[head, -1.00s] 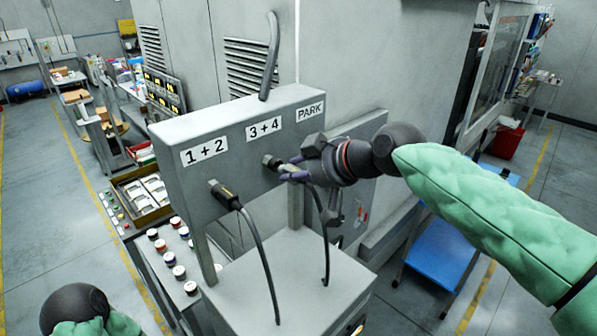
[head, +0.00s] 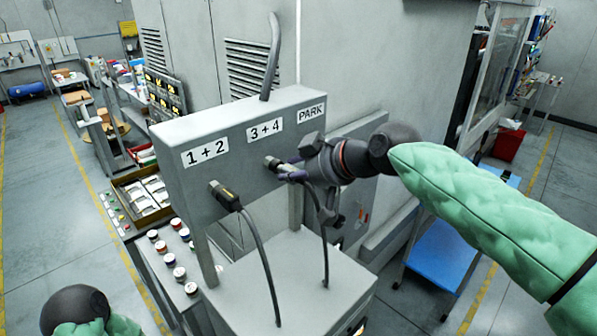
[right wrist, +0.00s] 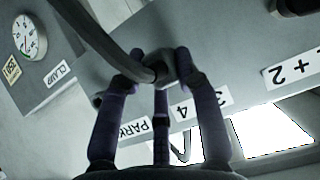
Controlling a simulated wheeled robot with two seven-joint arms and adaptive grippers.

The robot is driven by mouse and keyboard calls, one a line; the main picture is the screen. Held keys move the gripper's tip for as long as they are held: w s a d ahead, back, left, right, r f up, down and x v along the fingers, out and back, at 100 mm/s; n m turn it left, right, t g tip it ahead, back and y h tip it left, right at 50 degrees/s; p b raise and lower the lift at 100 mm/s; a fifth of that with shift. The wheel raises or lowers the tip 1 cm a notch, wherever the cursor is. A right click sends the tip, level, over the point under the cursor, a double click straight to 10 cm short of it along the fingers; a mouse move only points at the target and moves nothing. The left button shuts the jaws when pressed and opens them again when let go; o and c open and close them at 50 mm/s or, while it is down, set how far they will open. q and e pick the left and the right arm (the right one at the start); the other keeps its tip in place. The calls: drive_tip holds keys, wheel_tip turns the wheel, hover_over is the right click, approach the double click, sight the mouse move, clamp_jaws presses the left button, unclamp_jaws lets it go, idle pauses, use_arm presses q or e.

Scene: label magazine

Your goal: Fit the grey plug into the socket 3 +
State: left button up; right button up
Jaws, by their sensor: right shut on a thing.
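The grey plug (head: 272,163) is at the panel face just below the label "3 + 4" (head: 264,131). Its front is against or very near the panel (head: 235,155); I cannot tell whether it is seated, and the socket is hidden. My right gripper (head: 290,172) is shut on the plug. In the right wrist view the purple-grey fingers of this gripper (right wrist: 158,82) close around the grey plug body (right wrist: 160,66), with its cable running to the upper left. My left arm shows only a dark joint and green sleeve at bottom left; its gripper is out of view.
A dark plug (head: 226,198) with a hanging cable sits under the label "1 + 2" (head: 205,152). The label "PARK" (head: 311,113) is at the panel's right end. The held plug's cable (head: 325,245) hangs to the grey cabinet top (head: 290,275). A round gauge (right wrist: 30,37) shows in the wrist view.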

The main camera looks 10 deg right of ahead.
drive_tip(key=shift+w+a, duration=0.45)
drive_tip(key=shift+w, duration=0.2)
drive_tip(key=o, duration=1.2)
drive_tip(key=shift+w+a, duration=0.1)
drive_tip(key=shift+w, duration=0.05)
drive_tip(key=v, duration=1.2)
